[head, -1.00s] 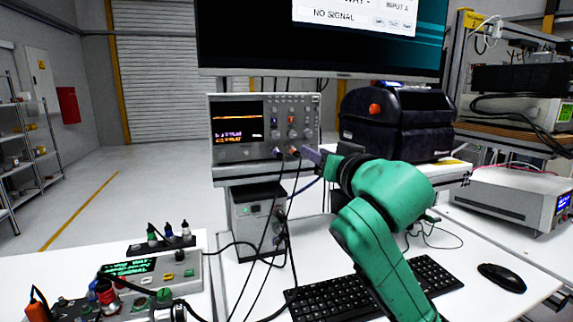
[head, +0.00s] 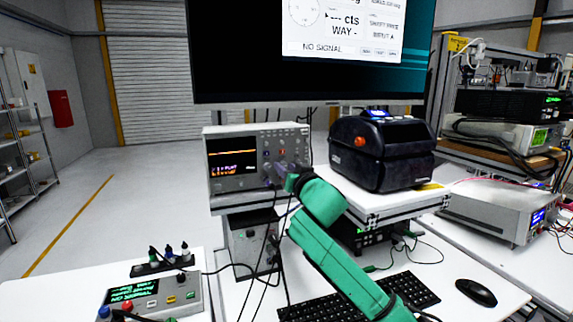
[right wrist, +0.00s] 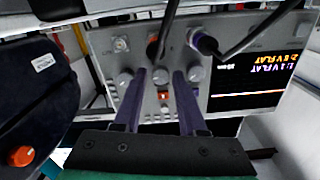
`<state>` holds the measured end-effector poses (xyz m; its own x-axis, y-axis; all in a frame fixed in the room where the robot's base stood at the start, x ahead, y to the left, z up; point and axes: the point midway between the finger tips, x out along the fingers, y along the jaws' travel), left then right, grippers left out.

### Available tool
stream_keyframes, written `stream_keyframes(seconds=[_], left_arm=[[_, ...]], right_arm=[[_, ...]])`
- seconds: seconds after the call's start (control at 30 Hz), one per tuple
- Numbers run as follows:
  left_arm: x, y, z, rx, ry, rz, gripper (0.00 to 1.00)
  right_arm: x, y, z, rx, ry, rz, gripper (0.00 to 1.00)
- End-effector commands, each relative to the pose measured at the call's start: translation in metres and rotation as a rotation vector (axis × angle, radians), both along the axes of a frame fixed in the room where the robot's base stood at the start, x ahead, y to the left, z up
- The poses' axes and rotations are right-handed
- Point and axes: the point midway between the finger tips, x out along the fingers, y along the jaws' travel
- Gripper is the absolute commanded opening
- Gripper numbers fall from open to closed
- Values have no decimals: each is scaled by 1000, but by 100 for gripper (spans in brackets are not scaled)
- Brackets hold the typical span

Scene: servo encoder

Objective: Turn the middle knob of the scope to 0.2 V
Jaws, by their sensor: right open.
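The scope (head: 214,184) stands on a raised shelf, with a lit screen on its left and knobs on its right. In the right wrist view it appears upside down. There a row of knobs shows, and the middle knob (right wrist: 160,76) sits between the two purple fingertips of my right gripper (right wrist: 160,72). The gripper is open, one finger on each side of that knob; I cannot tell whether either touches it. The scope's screen (right wrist: 282,70) reads small yellow text that I cannot read with certainty. In the head view my green right arm partly hides the scope's lower right front.
Cables (right wrist: 206,44) plug into the scope's front close to the knobs. A black printer-like box (head: 385,150) stands right of the scope, and a large monitor (head: 240,55) hangs above. A keyboard (head: 412,288) and mouse (head: 476,292) lie on the desk below.

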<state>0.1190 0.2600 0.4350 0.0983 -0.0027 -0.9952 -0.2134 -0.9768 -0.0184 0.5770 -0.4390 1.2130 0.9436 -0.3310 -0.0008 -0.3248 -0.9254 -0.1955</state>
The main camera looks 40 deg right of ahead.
Motion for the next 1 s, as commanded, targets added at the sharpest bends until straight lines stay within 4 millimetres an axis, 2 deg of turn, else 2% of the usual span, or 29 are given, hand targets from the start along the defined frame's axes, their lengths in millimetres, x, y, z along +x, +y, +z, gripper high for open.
stream_keyframes(seconds=[0.17, 0.27, 0.3, 0.67, 1.0], left_arm=[[-2, 0, -1, 0, 3, 1, 50], [-3, 0, -1, 0, 5, 1, 50], [-4, 0, -1, -1, 6, 1, 50], [-5, -1, 0, -1, 8, 1, 50], [-5, -1, 8, -1, 8, 1, 50]], right_arm=[[0, 0, -1, 0, 0, 1, 41], [0, 0, -1, 1, -1, 1, 6], [0, 0, -1, 1, 0, 0, 0], [0, 0, 0, -25, 10, 0, 0], [0, 0, 1, -202, 73, 2, 0]])
